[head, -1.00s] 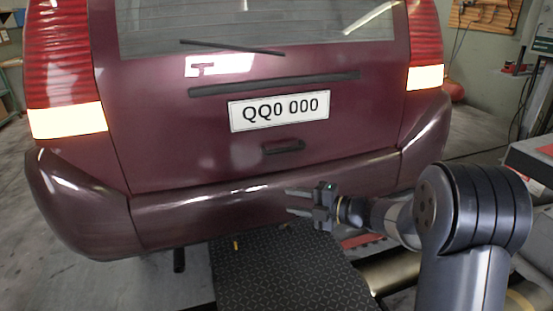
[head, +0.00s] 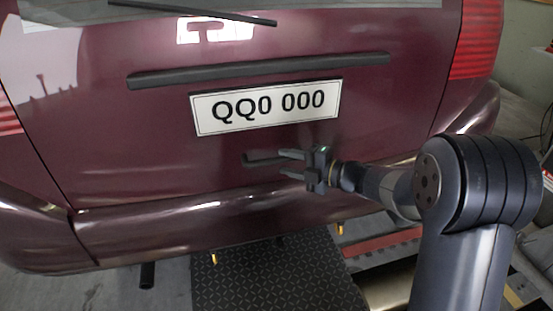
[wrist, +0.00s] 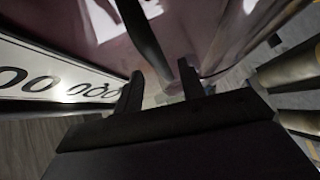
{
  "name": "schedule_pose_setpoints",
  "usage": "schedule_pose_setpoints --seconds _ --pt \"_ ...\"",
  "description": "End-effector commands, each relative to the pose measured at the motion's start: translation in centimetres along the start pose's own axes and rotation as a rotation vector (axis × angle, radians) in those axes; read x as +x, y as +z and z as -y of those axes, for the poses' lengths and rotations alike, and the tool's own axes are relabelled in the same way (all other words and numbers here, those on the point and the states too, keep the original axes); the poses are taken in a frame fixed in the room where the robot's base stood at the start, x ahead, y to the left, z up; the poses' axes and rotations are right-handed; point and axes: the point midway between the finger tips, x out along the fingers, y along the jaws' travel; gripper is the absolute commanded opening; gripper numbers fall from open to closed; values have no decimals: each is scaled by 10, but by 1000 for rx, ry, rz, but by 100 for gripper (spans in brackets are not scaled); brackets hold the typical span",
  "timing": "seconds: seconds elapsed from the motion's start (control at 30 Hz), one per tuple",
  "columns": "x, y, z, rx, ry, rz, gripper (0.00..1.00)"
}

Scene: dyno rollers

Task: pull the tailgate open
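The maroon tailgate (head: 400,110) is shut and fills much of the head view. I cannot tell for sure whether that bar is the handle.
The bumper (head: 240,212) juts out below the tailgate. A long dark trim strip (head: 255,70) lies above the plate. A black patterned floor plate (head: 265,275) and a red roller part (head: 380,243) are on the floor below.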

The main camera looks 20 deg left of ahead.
Motion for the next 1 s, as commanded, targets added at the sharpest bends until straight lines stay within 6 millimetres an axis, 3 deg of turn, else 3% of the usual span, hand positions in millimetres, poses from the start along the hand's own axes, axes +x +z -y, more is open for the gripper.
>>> schedule_pose_setpoints --seconds 0.1,0.23,0.6,1.0 --pt "21 -1 2 -2 -1 -3 38" --pt "34 0 1 0 -1 -1 38" --pt "40 0 0 1 -1 0 38" --pt "40 0 0 0 -1 0 6"
